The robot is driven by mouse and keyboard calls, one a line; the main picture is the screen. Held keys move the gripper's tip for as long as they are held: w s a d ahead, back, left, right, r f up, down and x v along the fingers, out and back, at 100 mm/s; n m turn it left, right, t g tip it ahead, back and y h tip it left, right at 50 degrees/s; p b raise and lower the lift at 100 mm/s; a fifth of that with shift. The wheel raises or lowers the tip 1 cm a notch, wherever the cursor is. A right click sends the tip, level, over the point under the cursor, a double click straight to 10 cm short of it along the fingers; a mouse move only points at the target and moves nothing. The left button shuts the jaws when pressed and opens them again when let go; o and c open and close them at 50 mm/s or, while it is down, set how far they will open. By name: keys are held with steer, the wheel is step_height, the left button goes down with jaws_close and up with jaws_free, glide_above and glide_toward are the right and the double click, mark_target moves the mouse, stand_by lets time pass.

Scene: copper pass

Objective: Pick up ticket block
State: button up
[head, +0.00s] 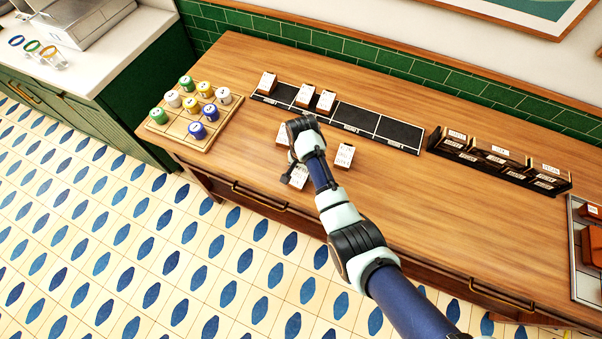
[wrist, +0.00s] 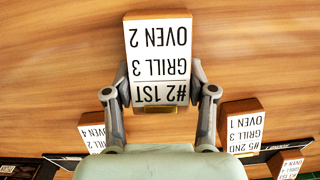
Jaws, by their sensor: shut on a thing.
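My gripper (wrist: 159,98) is shut on a ticket block (wrist: 158,45), with one finger at each side of its lower end. The block is wooden with a white face reading "#2 1ST, GRILL 3, OVEN 2", upside down in the wrist view. In the head view the held block (head: 298,177) shows at my gripper, over the front part of the counter; I cannot tell whether it touches the wood. Another loose block (head: 344,156) lies to its right, marked "#5 2ND" in the wrist view (wrist: 243,132). A third block (head: 283,136) lies behind, partly hidden by my arm.
A black rail (head: 380,128) with marked sections runs along the back of the counter (head: 400,190); several blocks stand at its left end. A wooden board (head: 158,128) with coloured pieces stands left. Black labelled holders (head: 496,160) stand right. The counter's front middle is mostly clear.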

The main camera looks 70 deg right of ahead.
steer(key=shift+r, duration=0.1)
step_height(320, 180, up, 20)
steer(key=p, duration=0.8)
steer(key=shift+p, duration=0.35)
